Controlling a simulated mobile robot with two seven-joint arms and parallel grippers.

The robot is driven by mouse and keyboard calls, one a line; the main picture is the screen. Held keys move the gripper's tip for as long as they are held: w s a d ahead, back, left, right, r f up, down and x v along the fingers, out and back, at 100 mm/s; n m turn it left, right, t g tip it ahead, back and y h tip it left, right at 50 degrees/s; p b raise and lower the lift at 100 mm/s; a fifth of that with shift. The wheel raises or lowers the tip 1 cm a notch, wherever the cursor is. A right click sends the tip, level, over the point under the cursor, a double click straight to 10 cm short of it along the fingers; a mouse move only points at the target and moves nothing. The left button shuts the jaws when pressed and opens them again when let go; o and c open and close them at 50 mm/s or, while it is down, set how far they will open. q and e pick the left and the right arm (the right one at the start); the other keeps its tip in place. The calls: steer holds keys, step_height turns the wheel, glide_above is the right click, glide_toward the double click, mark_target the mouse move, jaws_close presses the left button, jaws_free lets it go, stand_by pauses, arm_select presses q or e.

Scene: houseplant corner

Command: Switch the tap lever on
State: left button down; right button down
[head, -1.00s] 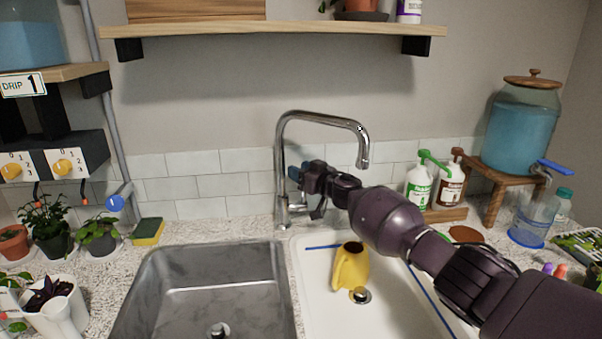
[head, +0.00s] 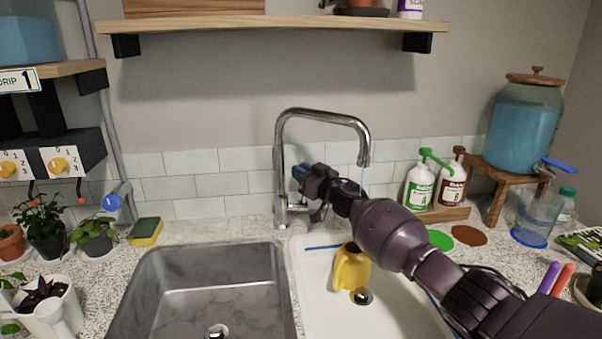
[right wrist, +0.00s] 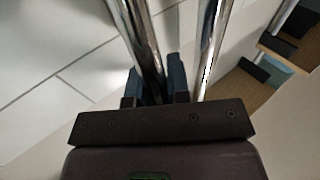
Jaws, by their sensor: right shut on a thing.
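The chrome tap (head: 280,150) stands behind the two basins, its spout arching right over the white basin. My right gripper (head: 300,172) is at the right side of the tap's lower column, shut on the tap lever, which is mostly hidden by the fingers. In the right wrist view the two dark blue fingers (right wrist: 164,80) are close together with chrome tubes beside and between them. A thin pale stream (head: 361,178) seems to run down from the spout, passing behind my arm. My left gripper is out of view.
A yellow watering can (head: 351,268) sits in the white basin (head: 320,310) under my arm. The steel basin (head: 200,285) is empty. Two pump bottles (head: 419,185) stand on a wooden tray at right. A wooden shelf (head: 270,27) hangs above the tap.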

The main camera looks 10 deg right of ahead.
steer(key=shift+s+f+t+b, duration=0.3)
steer(key=shift+s+f+b, duration=0.05)
steer(key=shift+s, duration=0.1)
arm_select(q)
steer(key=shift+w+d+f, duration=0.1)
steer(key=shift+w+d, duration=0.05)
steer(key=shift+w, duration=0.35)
arm_select(e)
steer(key=shift+s+r+n+y, duration=0.15)
steer(key=shift+r+n+y, duration=0.15)
steer(key=shift+n, duration=0.1)
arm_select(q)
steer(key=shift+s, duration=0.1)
arm_select(e)
steer(key=c, duration=1.2)
jaws_free()
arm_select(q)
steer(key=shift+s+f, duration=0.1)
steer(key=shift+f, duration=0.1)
arm_select(e)
steer(key=shift+o, duration=0.6)
